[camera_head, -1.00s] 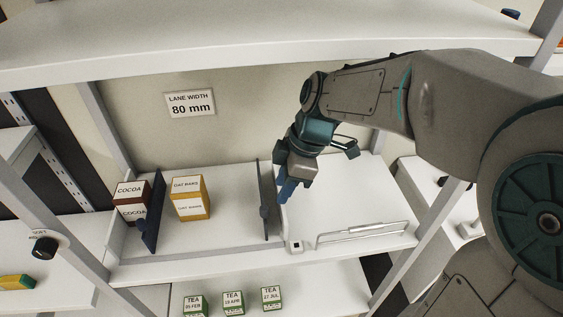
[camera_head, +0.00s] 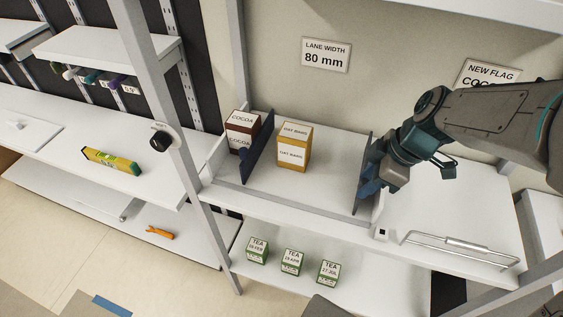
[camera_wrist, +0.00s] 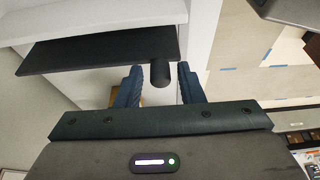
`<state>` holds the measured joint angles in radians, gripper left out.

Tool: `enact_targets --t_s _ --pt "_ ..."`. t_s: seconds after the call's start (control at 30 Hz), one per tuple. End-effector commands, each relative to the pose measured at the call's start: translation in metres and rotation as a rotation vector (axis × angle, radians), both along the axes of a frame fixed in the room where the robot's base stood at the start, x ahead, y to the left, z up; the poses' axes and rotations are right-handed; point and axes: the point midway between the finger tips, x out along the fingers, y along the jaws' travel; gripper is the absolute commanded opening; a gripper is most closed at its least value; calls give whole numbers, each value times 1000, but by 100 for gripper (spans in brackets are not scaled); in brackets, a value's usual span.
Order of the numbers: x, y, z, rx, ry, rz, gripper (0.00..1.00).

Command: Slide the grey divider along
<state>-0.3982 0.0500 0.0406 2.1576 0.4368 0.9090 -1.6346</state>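The dark grey divider (camera_head: 363,165) stands upright on the white shelf, right of the oat bars box. It shows in the wrist view (camera_wrist: 100,50) as a dark plate with a round black knob (camera_wrist: 160,72). My gripper (camera_head: 368,192) is at the divider's right side, its blue fingers pointing down and partly overlapping it. In the wrist view my gripper (camera_wrist: 160,86) is open, with the knob between its two fingers and gaps on both sides. Whether a finger touches the knob is unclear.
A navy divider (camera_head: 258,150) stands left of the oat bars box (camera_head: 294,146), beside the cocoa boxes (camera_head: 242,130). A sign (camera_head: 326,54) reads lane width 80 mm. Tea boxes (camera_head: 291,261) stand below. Shelf between oat bars and grey divider is clear.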

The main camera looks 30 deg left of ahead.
Motion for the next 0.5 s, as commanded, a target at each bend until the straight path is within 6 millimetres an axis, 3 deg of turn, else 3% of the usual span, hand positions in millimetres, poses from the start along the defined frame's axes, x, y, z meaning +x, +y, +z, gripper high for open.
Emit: enact_targets --t_s 0.03,0.13,0.5 --pt "0 1 -2 0 -1 0 26" --pt "0 0 0 0 -1 0 0" --pt "-2 12 2 3 -4 1 0"
